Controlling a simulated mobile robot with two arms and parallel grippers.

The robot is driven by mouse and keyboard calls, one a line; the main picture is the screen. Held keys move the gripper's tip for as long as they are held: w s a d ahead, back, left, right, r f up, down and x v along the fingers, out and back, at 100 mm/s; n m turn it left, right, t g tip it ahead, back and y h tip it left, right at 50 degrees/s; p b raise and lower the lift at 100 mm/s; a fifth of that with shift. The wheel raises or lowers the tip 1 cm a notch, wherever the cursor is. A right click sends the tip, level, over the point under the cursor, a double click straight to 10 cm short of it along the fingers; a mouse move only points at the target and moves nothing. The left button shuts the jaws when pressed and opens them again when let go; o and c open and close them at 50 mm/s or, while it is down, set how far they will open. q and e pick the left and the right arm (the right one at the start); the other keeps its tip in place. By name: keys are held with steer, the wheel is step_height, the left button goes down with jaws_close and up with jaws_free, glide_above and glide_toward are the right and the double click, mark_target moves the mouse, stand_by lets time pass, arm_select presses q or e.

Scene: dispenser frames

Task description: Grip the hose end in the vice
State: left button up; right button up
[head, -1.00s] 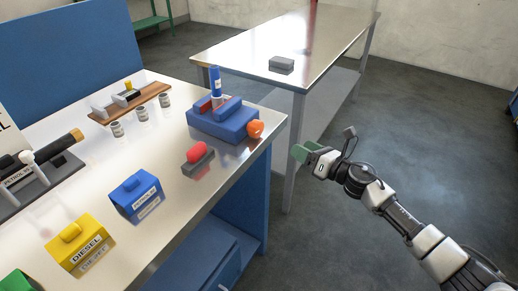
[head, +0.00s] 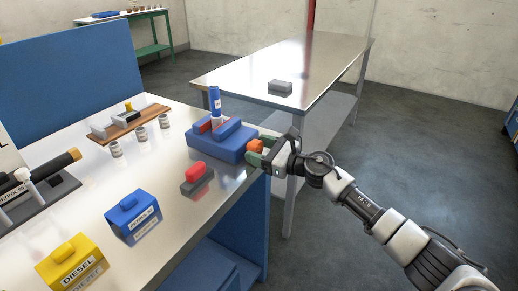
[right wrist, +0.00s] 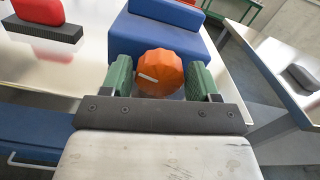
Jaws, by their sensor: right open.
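The blue vice (head: 208,147) sits on the bench near its right edge, with red-lined jaws. The hose end, a blue upright cylinder with a white band (head: 215,103), stands between the jaws; whether they touch it I cannot tell. The orange knob (head: 256,145) is on the vice's right side. My right gripper (head: 258,151) is open at the knob. In the right wrist view, the orange knob (right wrist: 160,70) lies between the green fingers, with a narrow gap visible at the right finger. The vice body (right wrist: 150,38) is just beyond. My left gripper is not in view.
A red-topped grey block (head: 198,178) stands in front of the vice. Blue (head: 133,217) and yellow (head: 72,262) labelled boxes are nearer. Small jars (head: 141,135) and a wooden board (head: 128,124) lie behind left. A second table (head: 310,65) with a grey block (head: 280,86) stands beyond.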

steer(key=shift+w+a, duration=0.1)
steer(key=shift+a, duration=0.05)
steer(key=shift+c, duration=0.2)
steer(key=c, duration=0.6)
steer(key=shift+r+m+p, duration=0.15)
steer(key=shift+m+p, duration=0.5)
steer(key=shift+m, duration=0.45)
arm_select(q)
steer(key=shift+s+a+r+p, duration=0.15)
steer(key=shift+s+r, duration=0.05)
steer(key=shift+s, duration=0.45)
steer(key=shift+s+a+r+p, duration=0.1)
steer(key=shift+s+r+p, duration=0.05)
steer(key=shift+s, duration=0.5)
arm_select(e)
steer(key=shift+m, duration=1.1)
steer(key=o, duration=0.6)
steer(key=shift+o, duration=0.2)
